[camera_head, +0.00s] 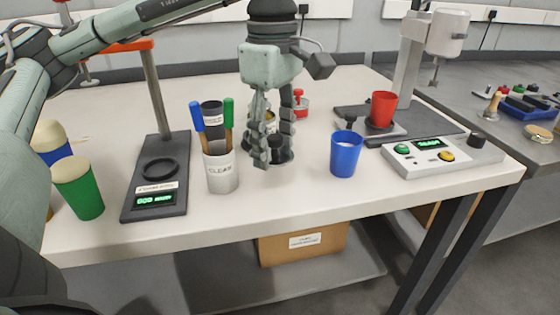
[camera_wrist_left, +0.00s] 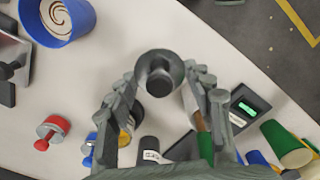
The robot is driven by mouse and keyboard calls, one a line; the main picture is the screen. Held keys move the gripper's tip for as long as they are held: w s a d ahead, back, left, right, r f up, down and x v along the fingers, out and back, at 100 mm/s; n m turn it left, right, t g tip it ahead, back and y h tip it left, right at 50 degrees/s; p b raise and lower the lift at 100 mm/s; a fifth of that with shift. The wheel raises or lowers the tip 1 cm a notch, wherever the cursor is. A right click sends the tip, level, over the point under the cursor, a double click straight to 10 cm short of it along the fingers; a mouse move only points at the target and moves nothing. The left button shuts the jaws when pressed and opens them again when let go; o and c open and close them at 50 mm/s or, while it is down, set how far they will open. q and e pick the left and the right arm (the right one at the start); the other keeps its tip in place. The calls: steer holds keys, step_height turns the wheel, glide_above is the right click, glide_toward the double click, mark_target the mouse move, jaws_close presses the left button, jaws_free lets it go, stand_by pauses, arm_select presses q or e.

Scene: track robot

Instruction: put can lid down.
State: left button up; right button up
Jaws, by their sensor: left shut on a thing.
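My left gripper (camera_head: 275,155) reaches down over the middle of the table, near its front edge. It is shut on a dark round lid with a black knob (camera_head: 284,157). In the left wrist view the lid (camera_wrist_left: 160,76) sits between the fingertips, its disc facing the camera. I cannot tell whether the lid touches the tabletop or is just above it. A can with a yellow band (camera_wrist_left: 126,128) stands close to the gripper in the wrist view; in the head view the fingers mostly hide it. My right gripper is out of view.
A light cup of markers (camera_head: 221,172) stands left of the gripper, with a black scale (camera_head: 150,205) beyond it. A blue cup (camera_head: 345,155) stands to the right. A red-knobbed piece (camera_head: 300,103) is behind. Bare tabletop (camera_head: 285,195) lies in front of the gripper.

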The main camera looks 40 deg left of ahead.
mark_target(280, 150)
arm_select(q)
steer(key=shift+w+d+f, duration=0.1)
steer(key=shift+w+f, duration=0.35)
steer(key=shift+w, duration=0.2)
step_height(280, 150, down, 3)
steer(key=shift+f, duration=0.45)
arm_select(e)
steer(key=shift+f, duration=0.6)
arm_select(q)
steer(key=shift+f, duration=0.1)
